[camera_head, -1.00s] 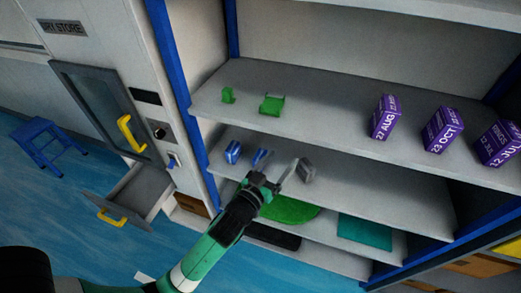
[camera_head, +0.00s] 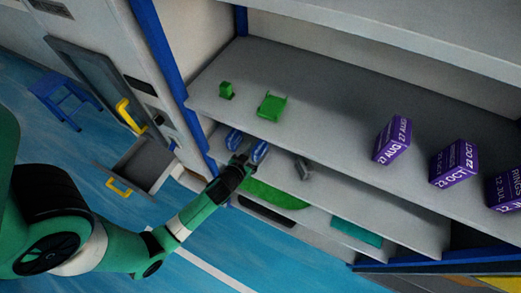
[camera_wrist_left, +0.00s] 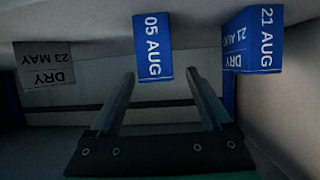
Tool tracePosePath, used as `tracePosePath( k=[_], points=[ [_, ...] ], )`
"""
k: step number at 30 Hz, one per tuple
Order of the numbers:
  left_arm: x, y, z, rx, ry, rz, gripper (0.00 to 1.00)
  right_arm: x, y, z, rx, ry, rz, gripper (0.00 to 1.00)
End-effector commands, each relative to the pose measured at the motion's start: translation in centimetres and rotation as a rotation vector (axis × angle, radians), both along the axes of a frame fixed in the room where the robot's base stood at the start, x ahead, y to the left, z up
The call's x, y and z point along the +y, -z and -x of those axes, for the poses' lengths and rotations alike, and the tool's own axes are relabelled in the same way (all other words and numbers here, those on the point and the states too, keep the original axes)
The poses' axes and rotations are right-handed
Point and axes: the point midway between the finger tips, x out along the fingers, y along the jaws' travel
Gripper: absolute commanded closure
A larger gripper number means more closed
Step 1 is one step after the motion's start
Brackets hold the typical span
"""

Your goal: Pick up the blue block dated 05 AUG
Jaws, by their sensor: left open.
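The blue block dated 05 AUG (camera_wrist_left: 153,45) is in the middle of the left wrist view, its white lettering facing the camera. In the head view it is the middle of three small blocks on the lower shelf (camera_head: 259,151). My left gripper (camera_wrist_left: 160,74) is open and empty, its two fingers apart on either side of the block's near end in the picture. Whether the fingers reach around it, I cannot tell. In the head view my left gripper (camera_head: 244,161) is at the shelf's front edge, close to the blue blocks. My right gripper does not show.
A blue block dated 21 AUG (camera_wrist_left: 256,48) and a grey block marked DRY 23 MAY (camera_wrist_left: 44,64) flank it. The shelf above (camera_head: 325,100) holds green items (camera_head: 271,106) and purple blocks (camera_head: 392,140). An open drawer (camera_head: 146,165) is at the left.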

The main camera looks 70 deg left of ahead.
Motion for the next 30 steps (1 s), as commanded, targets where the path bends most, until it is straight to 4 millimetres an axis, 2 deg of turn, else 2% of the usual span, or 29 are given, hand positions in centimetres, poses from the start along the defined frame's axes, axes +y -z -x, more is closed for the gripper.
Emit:
tracePosePath(
  k=[8,16,24,30],
  points=[
    [0.8,0.6,-1.2,0.0,0.0,0.0,0.18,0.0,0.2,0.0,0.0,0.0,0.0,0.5],
    [3.0,2.3,-4.5,-0.001,0.0,0.0,0.18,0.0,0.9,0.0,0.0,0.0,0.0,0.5],
    [3.3,2.4,-4.8,0.0,0.0,0.0,0.18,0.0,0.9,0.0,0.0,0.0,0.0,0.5],
    [3.2,2.4,-4.8,0.0,0.0,0.0,0.53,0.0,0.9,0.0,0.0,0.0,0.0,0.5]
  ],
)
